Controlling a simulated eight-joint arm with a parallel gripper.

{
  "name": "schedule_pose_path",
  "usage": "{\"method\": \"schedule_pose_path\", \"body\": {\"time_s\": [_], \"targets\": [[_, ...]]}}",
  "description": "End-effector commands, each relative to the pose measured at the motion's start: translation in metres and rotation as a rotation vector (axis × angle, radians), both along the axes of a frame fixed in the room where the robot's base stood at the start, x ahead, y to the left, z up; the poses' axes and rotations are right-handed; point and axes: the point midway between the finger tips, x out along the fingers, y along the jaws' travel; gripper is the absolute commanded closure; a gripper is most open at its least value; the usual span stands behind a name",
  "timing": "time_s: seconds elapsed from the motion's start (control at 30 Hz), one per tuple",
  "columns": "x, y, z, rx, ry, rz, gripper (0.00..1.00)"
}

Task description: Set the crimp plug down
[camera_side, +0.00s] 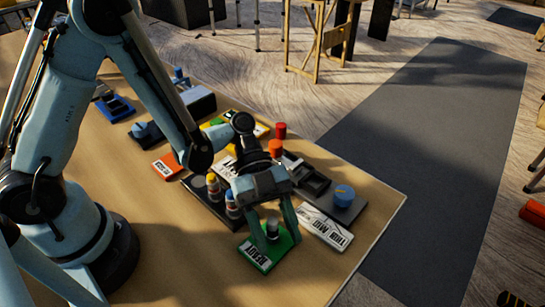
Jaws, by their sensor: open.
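The crimp plug, seemingly the small grey-and-dark cylinder (272,228), stands upright on a green card marked READY (262,258) near the table's front right. My gripper (272,238) points down over that card. Its two fingers are open, one on each side of the cylinder. I cannot tell whether either finger touches it. The cylinder's base appears to rest on the green card.
A dark rack with several small bottles (232,206) stands just left of my gripper. A white labelled card (323,228) lies to the right, beside a grey block with a blue knob (344,194). The wooden table (190,270) is clear at the front left.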

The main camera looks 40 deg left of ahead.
Motion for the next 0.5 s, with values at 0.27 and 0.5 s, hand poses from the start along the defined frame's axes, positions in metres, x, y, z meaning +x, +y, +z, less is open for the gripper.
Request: {"method": "schedule_pose_path", "body": {"time_s": [0.27, 0.5], "targets": [[0.006, 0.012, 0.007, 0.0, 0.001, 0.004, 0.48], [0.02, 0.043, 0.026, -0.001, 0.001, 0.004, 0.48]]}}
